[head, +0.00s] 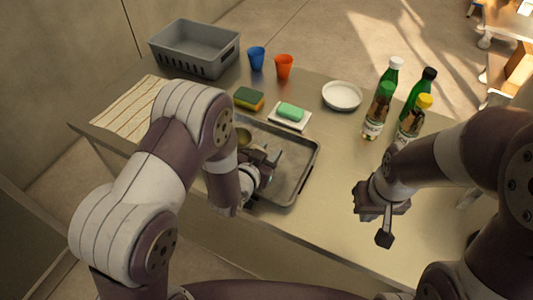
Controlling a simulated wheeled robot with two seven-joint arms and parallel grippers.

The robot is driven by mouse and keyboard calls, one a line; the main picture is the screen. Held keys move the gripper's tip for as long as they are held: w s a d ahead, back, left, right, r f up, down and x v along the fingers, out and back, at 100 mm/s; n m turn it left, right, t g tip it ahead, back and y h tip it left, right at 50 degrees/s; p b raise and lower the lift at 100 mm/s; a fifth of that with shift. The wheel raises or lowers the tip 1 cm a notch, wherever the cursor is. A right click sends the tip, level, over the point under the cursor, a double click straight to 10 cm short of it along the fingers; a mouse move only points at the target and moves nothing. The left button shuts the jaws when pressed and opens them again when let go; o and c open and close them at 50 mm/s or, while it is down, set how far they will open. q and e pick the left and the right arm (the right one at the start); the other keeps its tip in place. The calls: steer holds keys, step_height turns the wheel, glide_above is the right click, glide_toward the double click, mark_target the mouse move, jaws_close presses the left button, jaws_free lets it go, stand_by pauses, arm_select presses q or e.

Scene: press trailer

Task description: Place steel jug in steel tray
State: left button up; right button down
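The steel tray (303,177) lies on the table in the middle of the head view, its left part hidden by my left arm. A small rounded metallic thing, perhaps the steel jug (244,138), shows just beside my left forearm, over the tray's far left part. It is mostly hidden. My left gripper (268,157) is low over the tray, close to that metallic thing. Whether its fingers hold anything is unclear. My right gripper (374,224) is apart from the tray, near the table's front edge, with its fingers spread and nothing between them.
A grey basket (194,65), blue cup (256,58), orange cup (284,67), sponge (249,98), green soap on a white dish (290,112) and white plate (342,96) stand behind the tray. Several bottles (376,112) stand right. A striped cloth (125,112) lies left.

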arm_select(q)
steer(key=s+a+r+g+y, duration=0.1)
steer(key=s+a, duration=0.1)
steer(key=s, duration=0.1)
steer(key=s+a+n+g, duration=0.1)
steer(key=s+a, duration=0.2)
steer(key=s+a+r+y, duration=0.1)
steer(key=s+a, duration=0.1)
steer(key=s, duration=0.1)
steer(key=shift+a+r+g+y+b, duration=0.3)
steer(key=shift+a+r+g+b, duration=0.05)
steer(key=shift+g+b, duration=0.05)
steer(key=shift+s+a+f+n+g+y, duration=0.1)
steer(key=shift+s+a+n+g+y, duration=0.1)
steer(key=shift+a+n+g+y, duration=0.25)
steer(key=shift+s+a+n+g+y, duration=0.15)
steer(key=shift+a+g+y, duration=0.1)
steer(key=shift+a+g, duration=0.35)
steer(key=s+a+r+n+g+y, duration=0.1)
steer(key=s+a+r+n+g, duration=0.2)
steer(key=s+g, duration=0.3)
steer(key=s+a, duration=0.1)
steer(key=s, duration=0.2)
steer(key=shift+a+r+g+y, duration=0.2)
steer(key=shift+a+g+y, duration=0.1)
steer(key=shift+a+g, duration=0.05)
